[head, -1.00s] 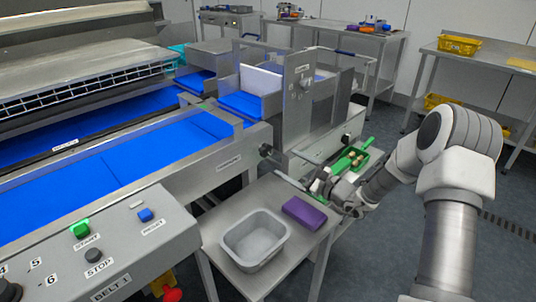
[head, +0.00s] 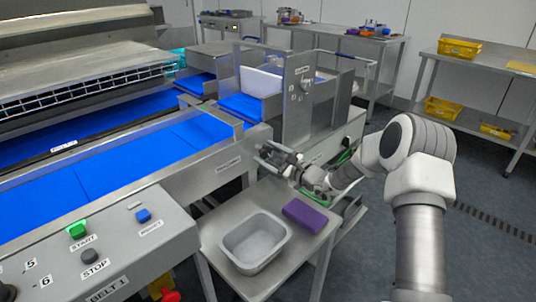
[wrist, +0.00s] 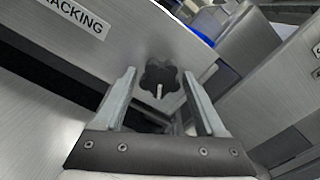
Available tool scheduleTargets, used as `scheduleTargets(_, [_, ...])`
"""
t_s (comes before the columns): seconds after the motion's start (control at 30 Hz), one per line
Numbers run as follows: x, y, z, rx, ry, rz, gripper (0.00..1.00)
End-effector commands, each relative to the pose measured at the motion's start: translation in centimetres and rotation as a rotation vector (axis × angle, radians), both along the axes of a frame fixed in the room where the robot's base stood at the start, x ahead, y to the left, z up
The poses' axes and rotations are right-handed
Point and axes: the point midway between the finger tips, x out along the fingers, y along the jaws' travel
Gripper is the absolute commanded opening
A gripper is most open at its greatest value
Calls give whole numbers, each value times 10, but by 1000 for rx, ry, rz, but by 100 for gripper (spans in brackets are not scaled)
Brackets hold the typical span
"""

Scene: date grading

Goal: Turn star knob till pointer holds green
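The black star knob (wrist: 160,77) sits on the grey side plate of the belt frame in the wrist view, below a label (wrist: 76,16) ending in "ACKING". A pale pin or mark (wrist: 159,91) shows at the knob's middle. My gripper (wrist: 159,73) is open, with one finger on each side of the knob in the picture; I cannot tell whether either touches it. In the head view my gripper (head: 262,156) is at the end of the belt frame, and the knob is hidden or too small to tell. No pointer scale or green band is readable.
Below my gripper a steel table holds a grey tub (head: 285,244) and a purple block (head: 306,214). A green tray (head: 345,157) shows partly behind my arm. The blue belt (head: 130,165) lies left, and the control panel (head: 110,235) with buttons stands front left.

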Motion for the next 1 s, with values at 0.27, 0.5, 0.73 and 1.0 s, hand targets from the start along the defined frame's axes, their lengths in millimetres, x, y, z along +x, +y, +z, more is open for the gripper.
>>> scheduleTargets(0.27, [0, 0, 0, 0, 0, 0, 20])
scheduleTargets(0.5, [0, -1, 1, 16, 18, 0, 1])
scheduleTargets(0.73, [-1, 0, 2, 161, 163, -1, 1])
scheduleTargets(1.0, [-1, 0, -1, 248, 250, 0, 1])
